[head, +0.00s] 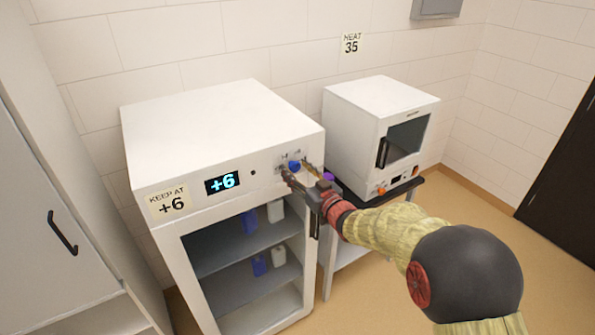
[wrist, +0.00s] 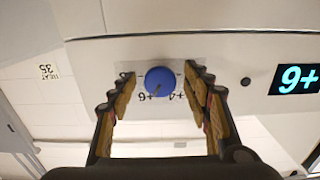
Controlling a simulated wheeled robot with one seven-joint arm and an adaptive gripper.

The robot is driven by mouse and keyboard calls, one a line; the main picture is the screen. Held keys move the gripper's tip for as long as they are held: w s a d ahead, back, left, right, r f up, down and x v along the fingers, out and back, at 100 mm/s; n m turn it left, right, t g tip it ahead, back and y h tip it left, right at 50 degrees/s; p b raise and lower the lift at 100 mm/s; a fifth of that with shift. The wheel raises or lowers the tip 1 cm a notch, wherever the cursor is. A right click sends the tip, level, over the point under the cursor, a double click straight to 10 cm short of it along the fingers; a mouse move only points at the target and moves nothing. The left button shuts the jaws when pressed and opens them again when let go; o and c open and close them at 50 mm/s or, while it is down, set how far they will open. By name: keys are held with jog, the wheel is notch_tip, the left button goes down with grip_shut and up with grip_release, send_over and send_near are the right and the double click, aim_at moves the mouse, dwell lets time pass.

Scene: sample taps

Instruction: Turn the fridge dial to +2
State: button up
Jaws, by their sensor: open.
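The blue fridge dial (head: 295,166) is on the right of the fridge's front panel. In the wrist view, which is upside down, the dial (wrist: 160,81) is near the middle, and its pointer mark slants toward the printed +6. The fridge display (head: 222,182) reads +6; it also shows in the wrist view (wrist: 297,78). My gripper (head: 297,173) is open at the panel. In the wrist view its two fingers (wrist: 160,78) stand on either side of the dial with gaps between. Some scale marks are hidden by the fingers.
A KEEP AT +6 label (head: 170,202) is at the panel's left. The white fridge (head: 215,110) has a dark glass front with bottles inside. A small white oven (head: 360,125) stands on a cart to the right, below a HEAT 35 sign (head: 351,44).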

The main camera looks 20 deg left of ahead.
jog(key=shift+c, duration=1.2)
jog(key=c, duration=0.9)
